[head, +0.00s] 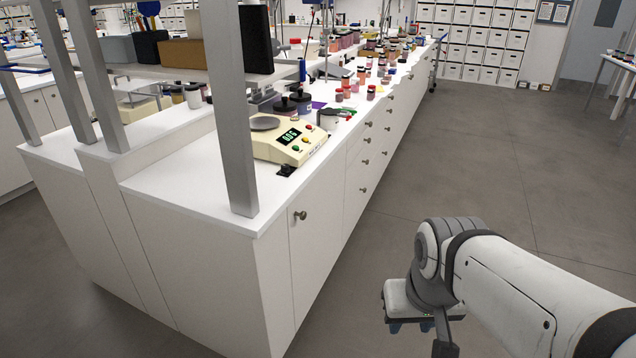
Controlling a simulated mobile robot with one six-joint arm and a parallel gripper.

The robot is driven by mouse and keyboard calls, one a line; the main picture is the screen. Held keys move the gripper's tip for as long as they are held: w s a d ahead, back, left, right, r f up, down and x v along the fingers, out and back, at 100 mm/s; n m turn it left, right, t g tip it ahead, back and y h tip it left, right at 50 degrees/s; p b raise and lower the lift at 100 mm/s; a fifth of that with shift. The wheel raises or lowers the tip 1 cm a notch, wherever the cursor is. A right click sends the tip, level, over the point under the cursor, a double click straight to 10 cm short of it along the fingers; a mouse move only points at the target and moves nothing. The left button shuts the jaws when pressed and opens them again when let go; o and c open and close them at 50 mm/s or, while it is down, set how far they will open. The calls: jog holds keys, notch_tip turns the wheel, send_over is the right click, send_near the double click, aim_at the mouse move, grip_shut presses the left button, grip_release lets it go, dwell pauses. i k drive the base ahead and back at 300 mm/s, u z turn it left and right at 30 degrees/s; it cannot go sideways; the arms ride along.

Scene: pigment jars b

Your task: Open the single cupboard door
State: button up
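The single cupboard door (315,245) is a white panel at the near end of the bench's right side. It looks shut, flush with the bench front. Its small dark round knob (300,215) sits near the upper left corner. My gripper (411,327) is at the lower right over the grey floor, to the right of the door and apart from it. It points downward. My wrist and the viewing angle partly hide its fingers, so I cannot tell whether they are open or shut. Nothing is seen held in it.
White drawers with knobs (364,164) run along the bench beyond the door. A cream scale (290,142) and several pigment jars (371,92) stand on the white worktop. A grey shelf post (232,120) rises at the near corner. The floor (480,165) right of the bench is clear.

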aim_at(315, 217)
jog(key=z, duration=0.5)
jog(key=i, duration=1.3)
jog(key=u, duration=0.4)
